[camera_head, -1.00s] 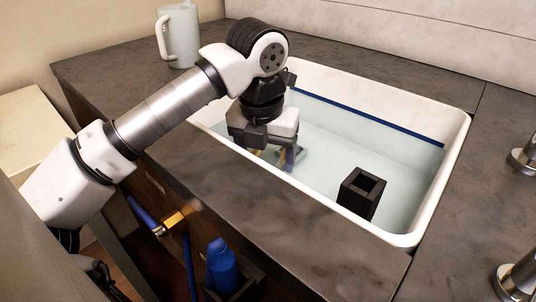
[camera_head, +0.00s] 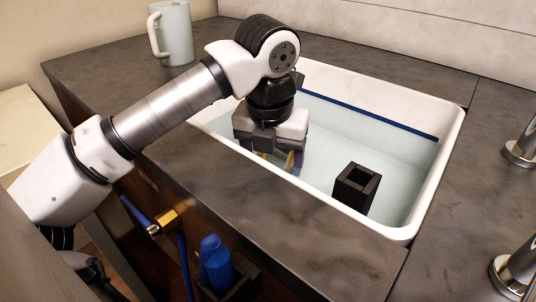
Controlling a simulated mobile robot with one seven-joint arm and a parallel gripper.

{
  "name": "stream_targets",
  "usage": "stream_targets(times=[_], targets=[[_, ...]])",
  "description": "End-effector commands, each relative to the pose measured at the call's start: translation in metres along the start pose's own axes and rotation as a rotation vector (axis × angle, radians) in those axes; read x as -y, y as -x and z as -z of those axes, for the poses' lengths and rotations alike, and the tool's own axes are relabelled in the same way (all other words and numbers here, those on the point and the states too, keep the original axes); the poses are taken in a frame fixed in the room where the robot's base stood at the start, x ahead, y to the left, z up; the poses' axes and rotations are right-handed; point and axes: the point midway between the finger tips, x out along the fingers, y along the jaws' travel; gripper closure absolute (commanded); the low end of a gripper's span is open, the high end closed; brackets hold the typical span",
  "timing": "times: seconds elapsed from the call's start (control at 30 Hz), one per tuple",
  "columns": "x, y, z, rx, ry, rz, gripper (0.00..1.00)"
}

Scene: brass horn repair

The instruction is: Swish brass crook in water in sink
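The white sink (camera_head: 447,150) is set into the dark counter and holds pale water (camera_head: 325,135). A blue line runs along its far inner wall. My gripper (camera_head: 277,160) points down inside the left part of the sink, low at the water. A small brass-coloured piece, seemingly the brass crook (camera_head: 291,160), shows at the fingertips, partly under water. Most of it is hidden by the gripper and the near sink rim. The fingers are largely hidden, so their grip on it is not clear.
A black square open-topped holder (camera_head: 356,186) stands in the sink's right part. A pale jug (camera_head: 171,33) stands on the back-left counter. Two chrome fittings (camera_head: 522,150) are at right. Below the front edge are a blue bottle (camera_head: 214,262) and a brass-and-blue item (camera_head: 163,222).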

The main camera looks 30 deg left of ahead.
Motion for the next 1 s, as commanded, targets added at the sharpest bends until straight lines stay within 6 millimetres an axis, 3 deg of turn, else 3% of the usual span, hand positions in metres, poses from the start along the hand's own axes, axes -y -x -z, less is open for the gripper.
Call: stream_targets(times=[0.43,1.0], targets=[[-0.001,0.000,-0.001,0.001,0.001,0.001,0.51],[-0.022,-0.001,-0.010,0.001,0.001,0.001,0.51]])
